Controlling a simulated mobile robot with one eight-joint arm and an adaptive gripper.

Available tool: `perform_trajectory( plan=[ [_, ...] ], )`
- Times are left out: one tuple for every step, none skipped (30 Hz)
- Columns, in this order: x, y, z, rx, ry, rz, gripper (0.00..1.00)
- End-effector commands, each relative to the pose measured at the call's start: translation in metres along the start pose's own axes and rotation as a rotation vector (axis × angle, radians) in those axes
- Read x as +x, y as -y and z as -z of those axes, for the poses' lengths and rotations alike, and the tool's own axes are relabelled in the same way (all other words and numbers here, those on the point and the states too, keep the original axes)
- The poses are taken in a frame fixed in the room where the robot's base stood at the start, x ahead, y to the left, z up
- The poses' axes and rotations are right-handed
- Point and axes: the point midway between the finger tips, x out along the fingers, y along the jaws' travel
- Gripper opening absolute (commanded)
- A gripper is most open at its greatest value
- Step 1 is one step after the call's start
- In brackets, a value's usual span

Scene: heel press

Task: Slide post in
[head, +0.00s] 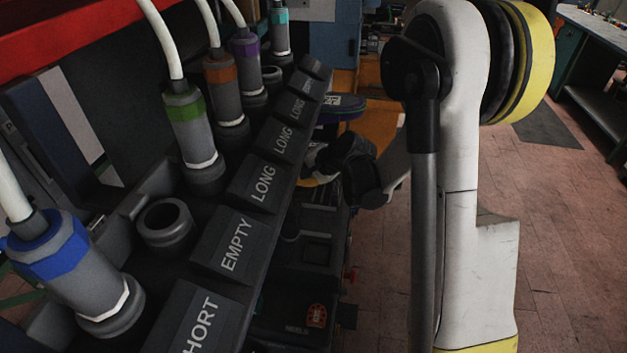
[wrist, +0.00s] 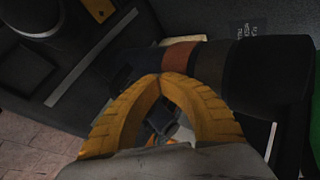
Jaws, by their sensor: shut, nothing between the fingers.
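My gripper's yellow fingers (wrist: 163,80) are shut in the wrist view, their tips meeting with nothing between them. Just beyond the tips lies a dark, rounded thing with a reddish-brown band (wrist: 182,57). I cannot tell whether the fingertips touch it, nor whether it is the post. In the head view, a bit of yellow at my gripper (head: 316,181) shows behind the rack's edge, above a dark machine (head: 305,260). The rack hides most of the fingers there. No post can be made out for certain in either view.
A dark rack with labels SHORT, EMPTY and LONG (head: 235,240) fills the left, holding grey cable-topped tools, one blue-banded (head: 75,265). One socket (head: 166,222) is empty. A dark purple-topped item (head: 342,107) sits behind my gripper. Tiled floor (head: 570,230) lies clear at right.

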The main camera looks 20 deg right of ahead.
Motion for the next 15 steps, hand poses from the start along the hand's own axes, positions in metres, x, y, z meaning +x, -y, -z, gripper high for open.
perform_trajectory(
  plan=[
    [0.007,0.006,-0.004,-0.002,0.001,0.001,0.00],
    [0.011,0.010,-0.007,-0.002,0.001,0.002,0.00],
    [0.015,0.013,-0.009,-0.002,0.000,0.002,0.00],
    [0.017,0.016,-0.011,-0.002,-0.001,0.001,0.00],
    [0.020,0.018,-0.013,-0.002,-0.001,0.001,0.00],
    [0.023,0.021,-0.015,-0.001,-0.001,0.001,0.00],
    [0.025,0.023,-0.016,0.000,-0.001,0.002,0.00],
    [0.027,0.025,-0.017,0.000,-0.002,0.002,0.00],
    [0.029,0.027,-0.018,0.000,-0.002,0.002,0.00],
    [0.030,0.028,-0.019,0.000,-0.002,0.002,0.00],
    [0.031,0.029,-0.020,0.000,-0.002,0.002,0.00],
    [0.032,0.030,-0.021,0.000,-0.002,0.001,0.00],
    [0.033,0.030,-0.021,0.000,-0.002,0.001,0.00],
    [0.033,0.031,-0.022,0.001,-0.002,0.001,0.00],
    [0.034,0.031,-0.022,0.001,-0.002,0.001,0.00]
  ],
)
